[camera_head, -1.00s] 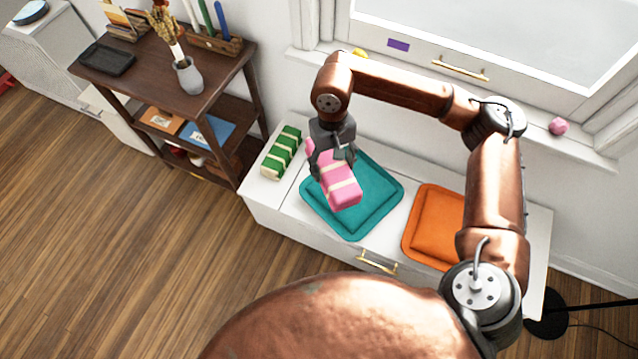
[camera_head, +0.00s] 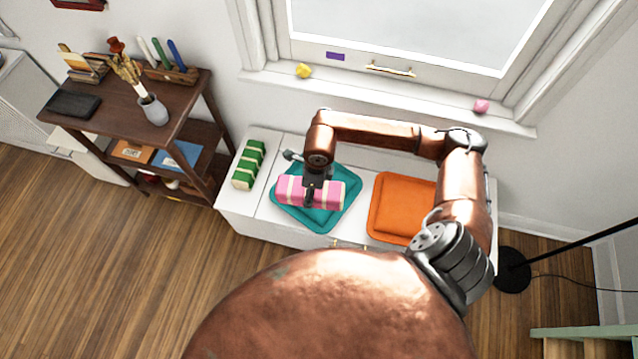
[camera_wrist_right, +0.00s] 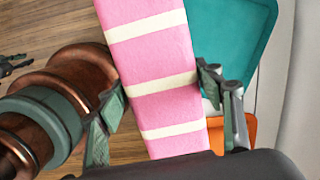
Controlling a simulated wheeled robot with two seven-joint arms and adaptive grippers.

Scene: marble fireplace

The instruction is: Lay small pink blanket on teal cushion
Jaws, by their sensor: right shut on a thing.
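The small pink blanket (camera_head: 331,194), a folded bundle with cream stripes, is over the teal cushion (camera_head: 318,221) in the head view. It lies crosswise; I cannot tell whether it touches the cushion. My right gripper (camera_head: 311,194) comes down from above and is shut on its middle. In the right wrist view the fingers of the right gripper (camera_wrist_right: 165,110) are on both sides of the pink blanket (camera_wrist_right: 155,60), with part of the teal cushion (camera_wrist_right: 230,40) behind it.
A green striped bundle (camera_head: 248,164) lies left of the teal cushion on the white bench (camera_head: 240,207). An orange cushion (camera_head: 400,208) lies to the right. A dark wooden shelf (camera_head: 120,115) stands at left. A yellow item (camera_head: 303,70) and a pink item (camera_head: 481,106) sit on the windowsill.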

